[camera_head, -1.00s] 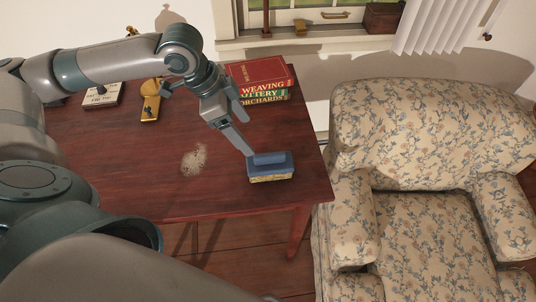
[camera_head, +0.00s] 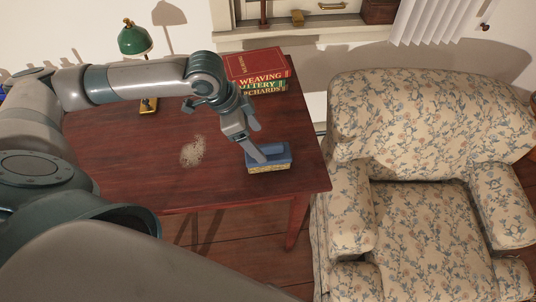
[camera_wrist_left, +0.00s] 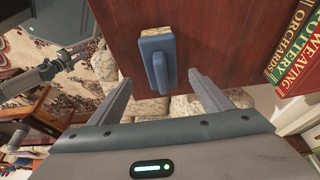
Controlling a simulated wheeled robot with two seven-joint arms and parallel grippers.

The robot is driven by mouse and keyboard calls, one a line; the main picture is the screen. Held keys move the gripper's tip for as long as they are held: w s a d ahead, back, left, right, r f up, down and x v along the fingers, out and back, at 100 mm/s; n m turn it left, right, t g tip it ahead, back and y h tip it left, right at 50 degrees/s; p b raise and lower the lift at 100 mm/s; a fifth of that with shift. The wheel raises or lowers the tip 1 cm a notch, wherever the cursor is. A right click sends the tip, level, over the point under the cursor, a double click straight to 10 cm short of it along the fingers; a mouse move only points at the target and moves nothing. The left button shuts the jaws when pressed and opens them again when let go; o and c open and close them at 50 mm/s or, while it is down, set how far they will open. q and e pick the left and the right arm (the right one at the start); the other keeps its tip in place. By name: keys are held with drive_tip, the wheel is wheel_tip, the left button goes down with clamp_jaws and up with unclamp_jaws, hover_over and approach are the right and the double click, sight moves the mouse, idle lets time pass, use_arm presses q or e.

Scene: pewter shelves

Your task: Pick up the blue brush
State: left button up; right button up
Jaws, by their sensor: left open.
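The blue brush (camera_head: 281,152), a blue block with a raised grip and pale yellow bristles below, rests on the dark red table (camera_head: 130,165) near its front right corner. My left gripper (camera_head: 258,143) is open above the brush, and one finger covers part of it. In the left wrist view the brush (camera_wrist_left: 157,60) shows ahead, between the two spread fingers (camera_wrist_left: 160,78) and apart from both. My right gripper does not show in the head view.
A stack of books (camera_head: 256,70) lies at the table's back right. A green lamp (camera_head: 135,38) stands behind my left arm. A pale speckled patch (camera_head: 193,152) marks the tabletop left of the brush. A floral armchair (camera_head: 420,150) stands right of the table.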

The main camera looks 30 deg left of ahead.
sight(264, 146)
use_arm(q)
drive_tip(key=x, duration=0.4)
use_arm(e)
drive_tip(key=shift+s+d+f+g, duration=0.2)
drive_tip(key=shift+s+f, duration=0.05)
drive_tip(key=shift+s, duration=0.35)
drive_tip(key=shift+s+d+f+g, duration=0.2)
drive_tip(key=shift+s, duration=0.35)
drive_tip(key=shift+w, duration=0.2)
use_arm(q)
drive_tip(key=shift+d, duration=0.1)
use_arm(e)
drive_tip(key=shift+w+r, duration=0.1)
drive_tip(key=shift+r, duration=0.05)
